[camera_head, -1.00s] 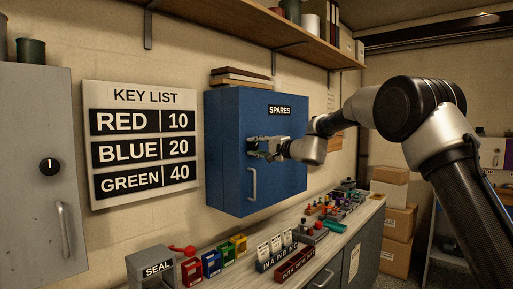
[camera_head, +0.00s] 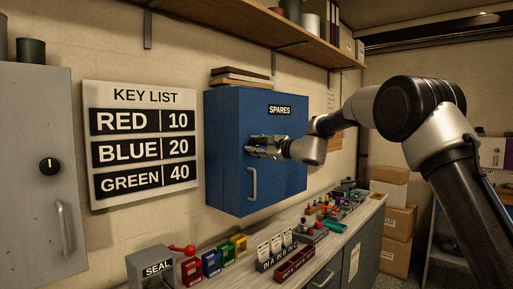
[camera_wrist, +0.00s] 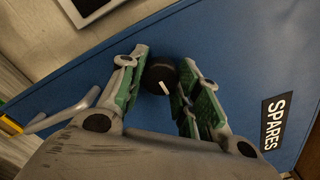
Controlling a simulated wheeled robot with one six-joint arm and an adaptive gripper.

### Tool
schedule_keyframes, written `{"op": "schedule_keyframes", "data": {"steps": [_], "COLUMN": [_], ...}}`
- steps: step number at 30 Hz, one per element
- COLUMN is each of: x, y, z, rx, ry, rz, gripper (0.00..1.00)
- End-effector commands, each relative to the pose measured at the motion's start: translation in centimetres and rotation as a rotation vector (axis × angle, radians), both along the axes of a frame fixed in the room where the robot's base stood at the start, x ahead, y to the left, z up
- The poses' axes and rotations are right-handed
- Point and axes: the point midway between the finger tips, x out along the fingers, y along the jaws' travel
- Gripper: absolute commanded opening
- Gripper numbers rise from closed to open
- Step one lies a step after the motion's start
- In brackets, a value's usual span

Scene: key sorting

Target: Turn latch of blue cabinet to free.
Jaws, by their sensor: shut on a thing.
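The blue cabinet (camera_head: 228,115) hangs on the wall with a SPARES label and a pale pull handle (camera_head: 253,184) low on its door. My gripper (camera_head: 250,147) is at the door, above the handle. In the wrist view, the latch is a round black knob (camera_wrist: 160,77) with a short white mark, and it sits between the fingers of my gripper (camera_wrist: 162,62). The fingers are shut on the knob from both sides. The mark lies slanted in that view. In the head view the fingers hide the knob.
A shelf (camera_head: 250,45) runs above the cabinet, with books lying on the cabinet top. Below is a counter (camera_head: 225,280) with coloured bins, trays and small items. A grey cabinet (camera_head: 35,200) with a black knob stands at the left, next to the key list board (camera_head: 140,98).

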Motion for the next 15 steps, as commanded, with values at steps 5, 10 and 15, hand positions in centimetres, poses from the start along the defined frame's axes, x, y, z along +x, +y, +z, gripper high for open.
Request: {"op": "schedule_keyframes", "data": {"steps": [5,10,15], "x": [0.06,0.05,0.05], "y": [-0.07,-0.07,-0.07], "z": [-0.16,-0.18,-0.19], "rx": [0.03,0.042,0.045], "ry": [0.042,0.058,0.062], "rz": [-0.002,-0.002,-0.002], "gripper": [0.09,0.09,0.09]}}
